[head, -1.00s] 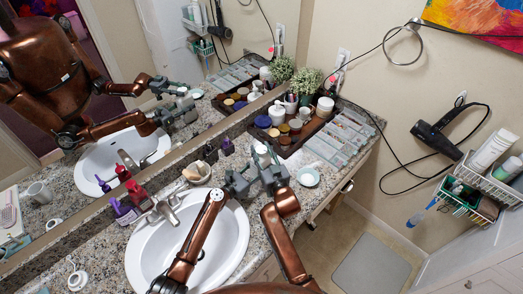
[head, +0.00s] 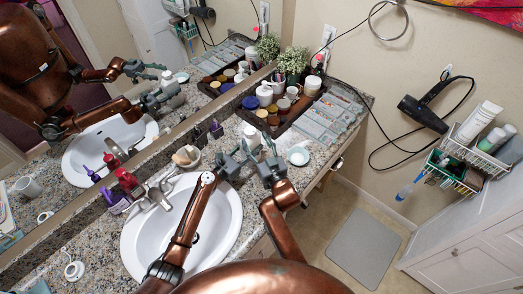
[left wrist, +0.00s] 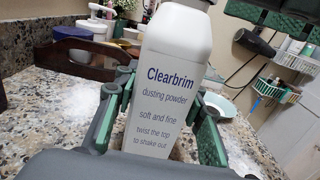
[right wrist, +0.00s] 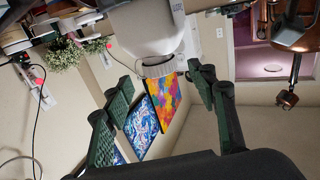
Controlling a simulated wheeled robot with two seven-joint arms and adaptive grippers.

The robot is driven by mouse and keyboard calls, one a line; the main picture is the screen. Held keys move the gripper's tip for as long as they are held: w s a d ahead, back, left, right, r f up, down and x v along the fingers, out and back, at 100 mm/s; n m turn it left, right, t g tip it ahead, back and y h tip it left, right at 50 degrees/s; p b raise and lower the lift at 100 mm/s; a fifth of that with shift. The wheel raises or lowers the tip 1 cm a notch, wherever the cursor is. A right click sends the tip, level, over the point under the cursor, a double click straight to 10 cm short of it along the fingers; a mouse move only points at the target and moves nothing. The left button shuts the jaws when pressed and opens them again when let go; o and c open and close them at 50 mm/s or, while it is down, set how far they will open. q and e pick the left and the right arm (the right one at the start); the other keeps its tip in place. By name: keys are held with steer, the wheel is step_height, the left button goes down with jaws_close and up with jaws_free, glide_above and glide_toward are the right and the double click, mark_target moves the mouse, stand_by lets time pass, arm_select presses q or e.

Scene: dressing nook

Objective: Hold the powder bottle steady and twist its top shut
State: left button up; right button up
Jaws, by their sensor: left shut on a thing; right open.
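The white powder bottle (left wrist: 172,85), labelled "Clearbrim dusting powder", stands upright over the granite counter, its label facing the left wrist camera. My left gripper (head: 232,166) is shut on its body, with a green pad on each side in the left wrist view. The bottle's top is cut off there. In the right wrist view, which is turned upside down, the ridged top (right wrist: 158,66) shows just beyond and between the fingertips of my right gripper (right wrist: 163,84). That gripper is open, its fingers apart from the top. Whether the top is fully closed cannot be told.
A dark wooden tray (left wrist: 88,67) of jars stands behind the bottle, with a clear organiser (head: 330,118) beside it. A small pale dish (head: 298,156) sits right of the grippers. The sink (head: 205,225) lies at front left, the mirror behind.

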mark_target(254, 135)
steer(key=v, duration=0.6)
steer(key=shift+s, duration=0.2)
steer(key=shift+w, duration=0.1)
steer(key=w+a+n+g+y, duration=0.1)
steer(key=w, duration=0.2)
steer(key=w+a+n+g+y, duration=0.1)
steer(key=w+y, duration=0.1)
steer(key=w, duration=0.2)
steer(key=w+a+n+y, duration=0.1)
steer(key=w+a+y, duration=0.1)
steer(key=w, duration=0.2)
steer(key=shift+a+n+g, duration=0.1)
steer(key=shift+n+g, duration=0.2)
steer(key=shift+g, duration=0.1)
steer(key=shift+r, duration=0.1)
steer(key=shift+c, duration=0.3)
steer(key=c, duration=1.1)
steer(key=shift+c, duration=0.2)
